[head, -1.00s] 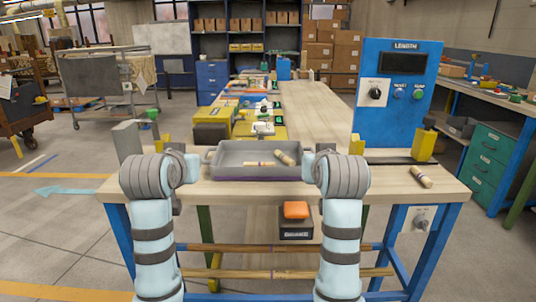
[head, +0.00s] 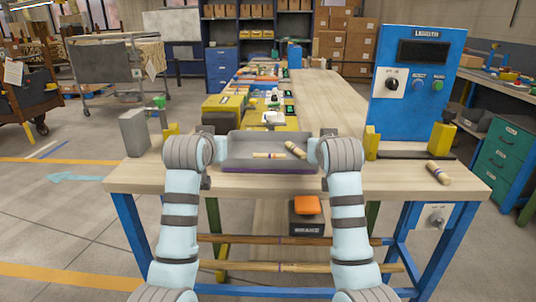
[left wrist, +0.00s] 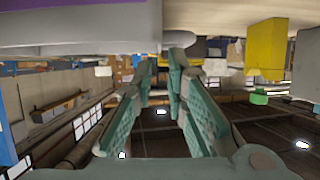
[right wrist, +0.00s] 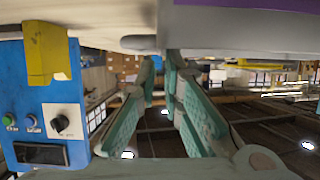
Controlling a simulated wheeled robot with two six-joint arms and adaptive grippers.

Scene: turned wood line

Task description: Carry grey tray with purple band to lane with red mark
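The grey tray with a purple band (head: 268,169) is at the front middle of the wooden table, level, with two wooden turned pieces (head: 295,150) in it. My left gripper (head: 215,150) is at its left end and my right gripper (head: 320,150) at its right end. In the left wrist view (left wrist: 160,65) and the right wrist view (right wrist: 163,62) the fingers close in at the tray's end, with the grip partly hidden. Whether the tray touches the table is unclear. I cannot make out a lane with a red mark.
A blue panel (head: 415,110) labelled LENGTH stands at the right, with yellow blocks (head: 441,137) near it. A loose wooden piece (head: 438,172) lies at the table's right. A grey block (head: 134,132) stands at the left. Yellow fixtures (head: 222,104) fill the area behind the tray; bare wood runs back beside them.

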